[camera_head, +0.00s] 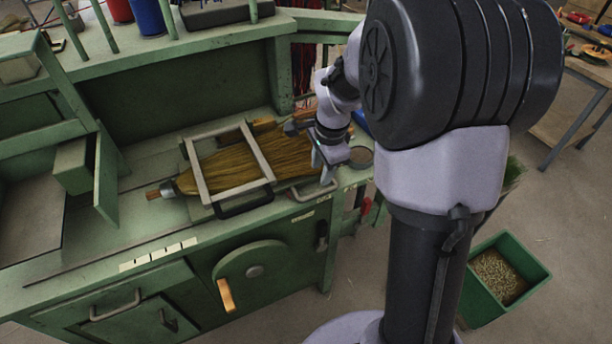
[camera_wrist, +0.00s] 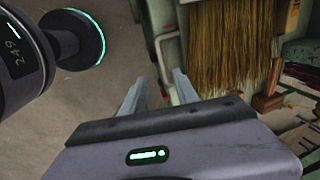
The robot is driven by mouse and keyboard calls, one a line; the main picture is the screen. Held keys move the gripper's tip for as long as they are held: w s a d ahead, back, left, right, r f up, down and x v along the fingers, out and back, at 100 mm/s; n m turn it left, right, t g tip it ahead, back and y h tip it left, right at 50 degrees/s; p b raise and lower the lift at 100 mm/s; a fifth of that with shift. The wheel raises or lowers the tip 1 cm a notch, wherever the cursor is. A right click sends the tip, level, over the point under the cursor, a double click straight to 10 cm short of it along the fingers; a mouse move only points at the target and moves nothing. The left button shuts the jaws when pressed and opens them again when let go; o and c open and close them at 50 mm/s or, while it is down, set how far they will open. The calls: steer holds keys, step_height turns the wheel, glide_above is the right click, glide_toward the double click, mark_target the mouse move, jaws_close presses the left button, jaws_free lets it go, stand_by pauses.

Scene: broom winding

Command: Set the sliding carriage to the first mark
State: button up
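A pale rectangular frame (camera_head: 200,176) lies across the straw of a broom on the green bench. A black handle (camera_head: 243,206) is at its front edge; this looks like the sliding carriage, but I cannot be sure. White marked strips (camera_head: 150,257) are on the bench's front edge, left of the frame; which is the first mark cannot be read. My gripper (camera_head: 322,172) is at the right end of the bench, right of the frame. In the wrist view its fingers (camera_wrist: 156,84) are apart with nothing held between them. A pale handle-like piece (camera_wrist: 163,45) shows beyond them.
The broom straw (camera_head: 290,160) also shows in the wrist view (camera_wrist: 230,50). A green upright plate (camera_head: 106,178) stands left of the broom. A wooden-handled lever (camera_head: 226,295) is on the bench front. A green bin (camera_head: 500,270) stands on the floor at right.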

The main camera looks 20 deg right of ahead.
mark_target(315, 194)
steer(key=f+b, duration=0.1)
steer(key=f, duration=0.2)
steer(key=w+f+b, duration=0.1)
steer(key=f, duration=0.3)
steer(key=w+f+b, duration=0.1)
steer(key=f, duration=0.3)
steer(key=shift+w+a+f, duration=0.1)
steer(key=shift+w+f, duration=0.1)
steer(key=shift+w, duration=0.05)
jaws_close()
stand_by(0.7)
